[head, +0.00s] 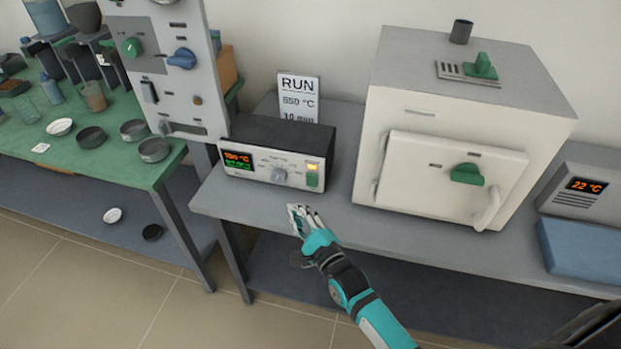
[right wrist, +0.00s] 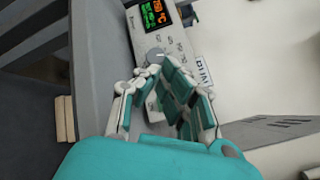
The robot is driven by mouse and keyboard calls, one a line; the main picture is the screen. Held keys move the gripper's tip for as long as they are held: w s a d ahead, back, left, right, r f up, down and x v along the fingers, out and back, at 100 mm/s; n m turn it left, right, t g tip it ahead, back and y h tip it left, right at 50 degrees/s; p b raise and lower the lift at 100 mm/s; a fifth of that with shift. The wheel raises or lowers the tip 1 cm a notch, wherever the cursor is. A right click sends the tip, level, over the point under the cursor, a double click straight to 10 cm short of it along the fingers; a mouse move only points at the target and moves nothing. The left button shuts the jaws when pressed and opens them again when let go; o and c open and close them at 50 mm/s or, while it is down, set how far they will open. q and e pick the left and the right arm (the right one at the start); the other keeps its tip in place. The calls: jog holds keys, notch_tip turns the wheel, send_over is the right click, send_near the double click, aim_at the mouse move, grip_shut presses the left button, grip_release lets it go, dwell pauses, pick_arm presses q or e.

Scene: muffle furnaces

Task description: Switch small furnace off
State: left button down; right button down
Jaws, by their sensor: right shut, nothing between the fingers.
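A control box (head: 276,153) with a dark top and pale front stands on the grey bench. Its display (head: 238,160) is lit in orange and green, and it also shows in the right wrist view (right wrist: 153,14). The front has a round grey knob (head: 279,176), a lit orange indicator and a green switch (head: 312,179) at its right end. A white furnace (head: 455,135) with a closed door and green handle stands to its right. My right gripper (head: 301,213) is shut and empty, just in front of and below the box's right part. My left gripper is out of view.
A RUN card (head: 299,97) stands behind the box. A tall grey panel (head: 165,65) with knobs stands left. A green bench (head: 95,170) holds dishes and bottles. A unit reading 22 °C (head: 585,186) and a blue block (head: 585,246) are at right.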

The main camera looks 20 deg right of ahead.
aim_at(307, 185)
jog(key=w+d, duration=0.1)
jog(key=w+d+b, duration=0.1)
jog(key=w, duration=0.1)
jog(key=w+d, duration=0.1)
jog(key=w, duration=0.1)
jog(key=shift+d+r+b, duration=0.15)
jog(key=shift+r+b, duration=0.1)
jog(key=shift+b, duration=0.05)
jog(key=shift+w+d+r, duration=0.15)
jog(key=shift+w+d, duration=0.25)
jog(key=shift+w, duration=0.1)
jog(key=shift+w, duration=0.1)
dwell(0.8)
jog(key=shift+w+d, duration=0.25)
jog(key=shift+w+d+r, duration=0.1)
jog(key=shift+w+d, duration=0.05)
jog(key=shift+w, duration=0.1)
dwell(0.7)
jog(key=shift+s+a, duration=0.35)
jog(key=shift+s, duration=0.15)
jog(key=shift+s+a, duration=0.1)
jog(key=shift+s, duration=0.05)
